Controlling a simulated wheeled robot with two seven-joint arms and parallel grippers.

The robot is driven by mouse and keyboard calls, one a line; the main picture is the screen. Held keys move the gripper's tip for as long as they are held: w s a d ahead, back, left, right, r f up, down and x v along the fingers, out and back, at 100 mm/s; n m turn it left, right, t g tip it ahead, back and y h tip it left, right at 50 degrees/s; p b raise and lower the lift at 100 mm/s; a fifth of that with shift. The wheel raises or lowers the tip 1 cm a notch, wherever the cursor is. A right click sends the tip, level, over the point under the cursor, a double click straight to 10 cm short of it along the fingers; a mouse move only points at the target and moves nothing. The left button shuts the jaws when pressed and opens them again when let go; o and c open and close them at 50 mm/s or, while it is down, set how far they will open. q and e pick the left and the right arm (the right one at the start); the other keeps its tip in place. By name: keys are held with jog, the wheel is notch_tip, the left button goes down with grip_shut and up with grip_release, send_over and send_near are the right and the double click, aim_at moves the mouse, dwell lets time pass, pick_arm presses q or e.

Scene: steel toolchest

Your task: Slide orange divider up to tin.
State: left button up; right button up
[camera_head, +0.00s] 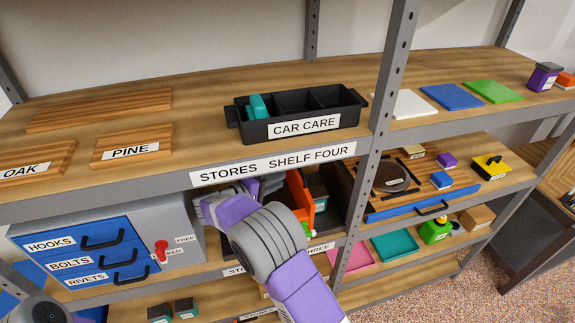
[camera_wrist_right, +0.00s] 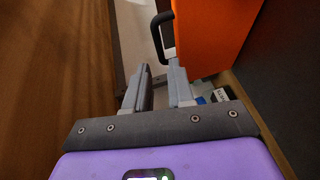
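The orange divider (camera_head: 297,194) stands upright on the shelf below the STORES SHELF FOUR label, partly hidden by my right arm. In the right wrist view the divider (camera_wrist_right: 217,32) is a flat orange panel with a black handle (camera_wrist_right: 158,36) on its left. A dark box with a teal part (camera_head: 318,188), possibly the tin, stands just right of the divider; any gap is unclear. My right gripper (camera_head: 268,184) is left of the divider. In the wrist view its fingers (camera_wrist_right: 161,84) are apart and empty, with the handle just beyond the tips. My left gripper is out of view.
The shelf board above carries the CAR CARE caddy (camera_head: 262,130) and closes in over my right gripper. A grey cabinet with blue drawers (camera_head: 85,252) stands to the left. A steel upright (camera_head: 375,130) stands to the right.

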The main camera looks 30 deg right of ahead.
aim_at(295, 175)
jog(key=x, duration=0.4)
jog(key=s+x, duration=0.1)
jog(key=x, duration=0.2)
jog(key=shift+w+d, duration=0.1)
jog(key=shift+d, duration=0.05)
grip_shut()
